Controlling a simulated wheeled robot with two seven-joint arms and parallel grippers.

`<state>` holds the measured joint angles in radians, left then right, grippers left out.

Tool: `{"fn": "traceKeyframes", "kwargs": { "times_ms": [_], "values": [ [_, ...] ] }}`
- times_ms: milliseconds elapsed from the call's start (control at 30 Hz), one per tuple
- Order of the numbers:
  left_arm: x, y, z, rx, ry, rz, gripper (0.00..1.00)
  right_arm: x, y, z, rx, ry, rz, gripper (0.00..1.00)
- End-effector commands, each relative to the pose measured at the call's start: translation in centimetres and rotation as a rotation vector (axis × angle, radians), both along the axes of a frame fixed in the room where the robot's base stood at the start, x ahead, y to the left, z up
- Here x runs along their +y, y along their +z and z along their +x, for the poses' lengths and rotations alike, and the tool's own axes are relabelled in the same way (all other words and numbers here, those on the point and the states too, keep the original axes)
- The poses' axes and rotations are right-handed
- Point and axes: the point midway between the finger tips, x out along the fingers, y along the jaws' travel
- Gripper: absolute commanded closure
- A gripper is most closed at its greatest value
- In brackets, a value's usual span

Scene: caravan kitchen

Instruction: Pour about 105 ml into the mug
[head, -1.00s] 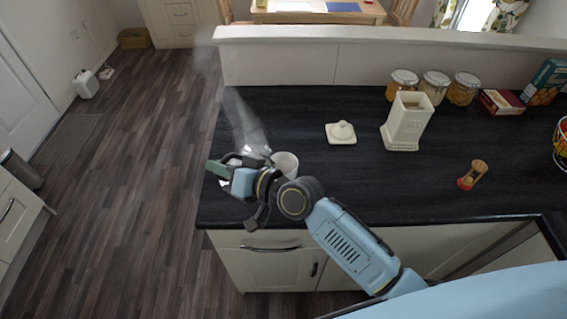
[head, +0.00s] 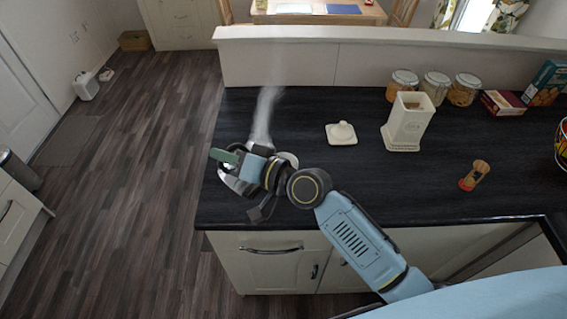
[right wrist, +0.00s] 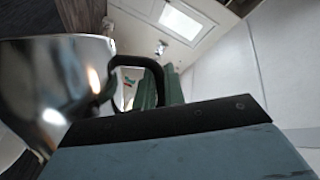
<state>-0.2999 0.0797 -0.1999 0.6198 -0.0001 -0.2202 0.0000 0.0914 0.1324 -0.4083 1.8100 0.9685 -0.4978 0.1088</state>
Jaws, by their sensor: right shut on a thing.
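My right gripper (head: 228,160) is over the front left corner of the dark worktop, with a green finger showing. It is shut on the black handle (right wrist: 150,66) of a shiny metal jug (right wrist: 60,85), which fills the left of the right wrist view. In the head view the jug is mostly hidden by the gripper, and its tilt is hard to tell. The white mug (head: 289,158) stands on the worktop just behind my wrist; only a bit of its rim shows. Its inside and any stream are hidden. My left gripper is not in view.
Steam (head: 264,115) rises behind the gripper. The worktop's left edge is close to the gripper.

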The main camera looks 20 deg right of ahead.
Motion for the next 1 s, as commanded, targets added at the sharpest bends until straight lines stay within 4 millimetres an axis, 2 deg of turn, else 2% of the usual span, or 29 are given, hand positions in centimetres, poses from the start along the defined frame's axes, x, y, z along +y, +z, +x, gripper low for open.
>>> {"fn": "traceKeyframes", "kwargs": {
  "times_ms": [333, 1000],
  "values": [
    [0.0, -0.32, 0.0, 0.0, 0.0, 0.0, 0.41, -0.64, 0.98, 0.32, 0.018, -0.001, 0.06, 1.0],
    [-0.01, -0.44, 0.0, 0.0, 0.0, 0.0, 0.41, -0.92, 1.33, 0.42, 0.03, 0.0, 0.087, 1.0]
  ]
}}
